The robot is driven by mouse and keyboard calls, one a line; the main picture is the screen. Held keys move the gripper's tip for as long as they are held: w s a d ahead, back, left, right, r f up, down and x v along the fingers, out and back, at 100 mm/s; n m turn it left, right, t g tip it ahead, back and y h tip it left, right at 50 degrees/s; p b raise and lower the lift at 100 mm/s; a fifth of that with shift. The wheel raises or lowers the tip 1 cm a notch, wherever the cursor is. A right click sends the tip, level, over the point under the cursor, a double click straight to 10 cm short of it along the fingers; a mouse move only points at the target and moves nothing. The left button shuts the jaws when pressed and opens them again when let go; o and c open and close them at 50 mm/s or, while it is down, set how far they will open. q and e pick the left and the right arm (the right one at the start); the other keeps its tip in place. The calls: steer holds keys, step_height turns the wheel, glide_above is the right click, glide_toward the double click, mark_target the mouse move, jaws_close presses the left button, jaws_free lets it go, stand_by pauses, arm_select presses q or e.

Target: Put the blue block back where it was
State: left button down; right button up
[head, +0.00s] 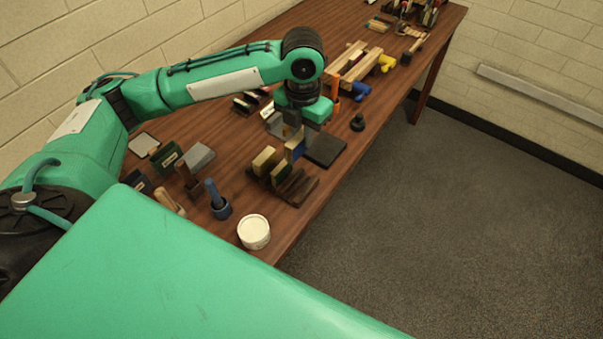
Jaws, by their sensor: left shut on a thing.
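My left gripper (289,132) points down over the table, shut on the blue block (297,150). The block is upright, at the far side of a dark wooden rack (301,191). Tan and olive blocks (265,160) stand in the rack, to the left of and nearer than the blue block. I cannot tell whether the blue block touches the rack or is held just above it. The fingertips are small and partly hidden. My right gripper is not in view.
A dark flat pad (325,150) lies right of the rack. A black knob-like object (357,122) and a wooden frame (357,65) are farther back.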

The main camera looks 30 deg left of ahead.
arm_select(q)
step_height(320, 180, down, 10)
steer(key=shift+f+p, duration=0.25)
steer(key=shift+p, duration=0.4)
step_height(320, 180, down, 4)
steer(key=shift+r+p, duration=0.1)
steer(key=shift+p, duration=0.25)
steer(key=c, duration=1.3)
jaws_free()
steer(key=shift+c, duration=0.2)
